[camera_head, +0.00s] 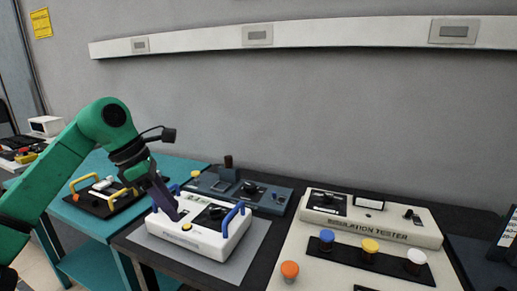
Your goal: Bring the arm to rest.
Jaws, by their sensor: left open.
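My left arm comes in from the left, green with a dark wrist. Its gripper (172,213) points down at the left end of a white instrument (206,243) with blue handles and a yellow button. The gripper is open, though the gap between its fingers is hard to see. I see nothing held in it. Whether the fingertips touch the instrument cannot be told. My right gripper is not in view.
The white instrument sits on a grey mat (254,249) on a dark bench. Behind it is a dark grey device (232,189). On the right stand an insulation tester (372,218) and orange, blue, yellow and white knobs. A teal table (87,222) stands at left.

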